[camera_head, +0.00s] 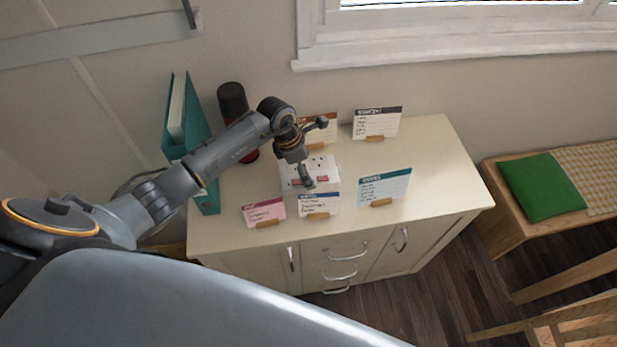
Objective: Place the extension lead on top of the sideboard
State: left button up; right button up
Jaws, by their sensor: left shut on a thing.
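The extension lead (323,163) is a white block with dark sockets and small red parts, in the head view over the middle of the cream sideboard (432,165). My left gripper (308,181) reaches in from the left and is shut on the lead, covering part of it. The lead is at or just above the sideboard top; I cannot tell whether it touches. It lies among the standing cards, close behind the blue-headed card (315,204). My right gripper is not in view.
Other cards on wooden feet are pink (264,211), teal-headed (384,187), dark-headed (377,122) and brown-headed (320,128). A dark bottle (232,100) and teal binder (207,196) stand left. The sideboard's right end is clear. A bench with a green cushion (541,187) is further right.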

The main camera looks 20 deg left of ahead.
pick_arm(q)
jog(key=shift+f+b, duration=0.9)
jog(key=shift+f, duration=0.65)
jog(key=shift+f, duration=0.15)
jog(key=o, duration=1.4)
jog(key=shift+c, duration=0.2)
jog(key=p+v, duration=0.8)
jog(key=v, duration=0.4)
jog(key=shift+p, duration=0.35)
